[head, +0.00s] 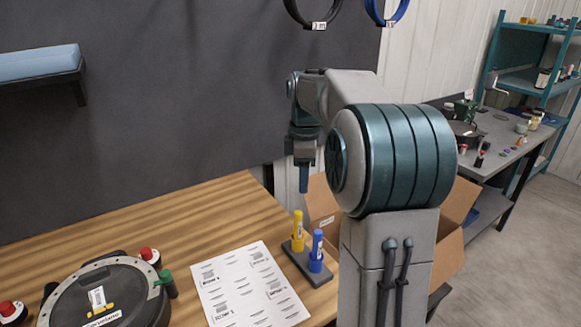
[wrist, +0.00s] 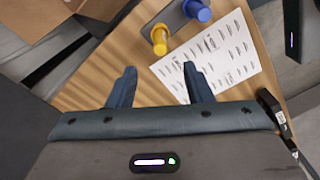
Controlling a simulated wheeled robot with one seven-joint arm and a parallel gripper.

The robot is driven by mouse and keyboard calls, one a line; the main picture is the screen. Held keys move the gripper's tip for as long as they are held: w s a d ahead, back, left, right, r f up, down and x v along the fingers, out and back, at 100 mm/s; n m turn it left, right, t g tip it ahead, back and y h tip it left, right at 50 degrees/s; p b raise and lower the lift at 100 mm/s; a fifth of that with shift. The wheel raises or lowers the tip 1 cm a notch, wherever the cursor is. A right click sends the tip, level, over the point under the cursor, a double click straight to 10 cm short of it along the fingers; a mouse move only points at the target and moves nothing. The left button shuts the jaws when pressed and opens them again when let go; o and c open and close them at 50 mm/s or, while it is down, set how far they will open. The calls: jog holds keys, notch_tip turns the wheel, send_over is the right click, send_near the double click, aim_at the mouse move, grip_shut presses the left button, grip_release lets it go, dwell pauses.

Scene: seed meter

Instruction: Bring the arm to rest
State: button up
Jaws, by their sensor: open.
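My gripper (wrist: 156,88) is open and empty in the wrist view, its two dark blue fingers apart above the wooden table. In the head view my gripper (head: 303,180) hangs in the air beyond the table's right part, pointing down. My arm is folded at the right of the head view and hides part of the table and a cardboard box behind it. Nothing is between the fingers.
A stand (head: 310,262) holds a yellow marker (head: 298,228) and a blue marker (head: 317,250). A printed sheet (head: 250,288) and a round seed meter (head: 105,295) lie on the wooden table (head: 190,220). The cardboard box (head: 450,240) stands at right.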

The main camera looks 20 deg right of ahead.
jog(key=shift+s+a+r, duration=0.1)
jog(key=shift+r, duration=0.05)
jog(key=s+a+f+m+t, duration=0.1)
jog(key=s+a+f+m, duration=0.1)
jog(key=s+a+m, duration=0.2)
jog(key=s+a+f+m+t, duration=0.1)
jog(key=s+a+f+m, duration=0.2)
jog(key=s, duration=0.8)
jog(key=s+a+f+m+t, duration=0.1)
jog(key=s+a+f+m, duration=0.2)
jog(key=s+a+m, duration=0.2)
jog(key=s+m, duration=0.1)
jog(key=s, duration=0.2)
